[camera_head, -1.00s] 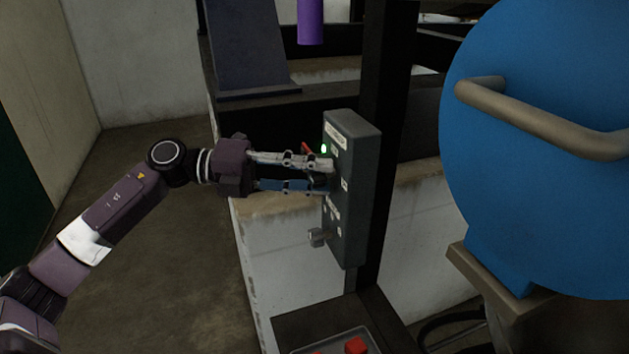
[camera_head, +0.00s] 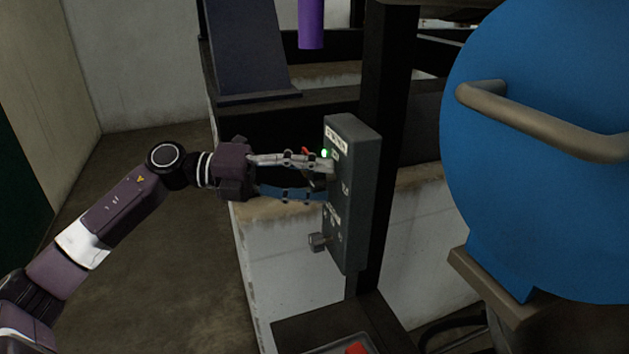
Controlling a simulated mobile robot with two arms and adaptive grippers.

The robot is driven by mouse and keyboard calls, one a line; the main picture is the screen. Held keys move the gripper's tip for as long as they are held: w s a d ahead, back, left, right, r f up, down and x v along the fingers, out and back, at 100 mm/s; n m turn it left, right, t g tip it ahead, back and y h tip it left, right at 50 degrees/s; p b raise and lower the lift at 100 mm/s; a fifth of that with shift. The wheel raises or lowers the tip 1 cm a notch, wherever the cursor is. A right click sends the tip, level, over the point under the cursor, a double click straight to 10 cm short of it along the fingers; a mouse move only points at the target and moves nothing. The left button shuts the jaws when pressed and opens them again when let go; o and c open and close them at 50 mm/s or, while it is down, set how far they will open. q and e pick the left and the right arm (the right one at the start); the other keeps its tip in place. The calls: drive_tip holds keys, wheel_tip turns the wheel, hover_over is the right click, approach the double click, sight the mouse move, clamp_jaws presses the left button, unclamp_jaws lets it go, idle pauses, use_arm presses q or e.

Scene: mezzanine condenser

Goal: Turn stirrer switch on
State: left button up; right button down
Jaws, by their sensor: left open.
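A grey control box (camera_head: 356,220) is fixed to a dark post, its labelled face turned to the left. A green light (camera_head: 324,154) glows near its top. A metal knob (camera_head: 317,242) sticks out low on the face. My left gripper (camera_head: 328,181) is open, with one finger above the other and both tips at the upper middle of the face. A small dark part, perhaps the switch, shows between the fingers; its position is hard to tell. A small red part (camera_head: 305,151) shows just behind the upper finger. My right gripper is out of view.
A large blue vessel (camera_head: 540,150) with a bar handle (camera_head: 540,122) stands close on the right. A low white wall (camera_head: 290,275) runs behind and below the box. A tray with a red object (camera_head: 357,348) is at the bottom edge. Floor is clear at left.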

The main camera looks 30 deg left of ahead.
use_arm(q)
drive_tip(key=v, duration=1.2)
idle(0.6)
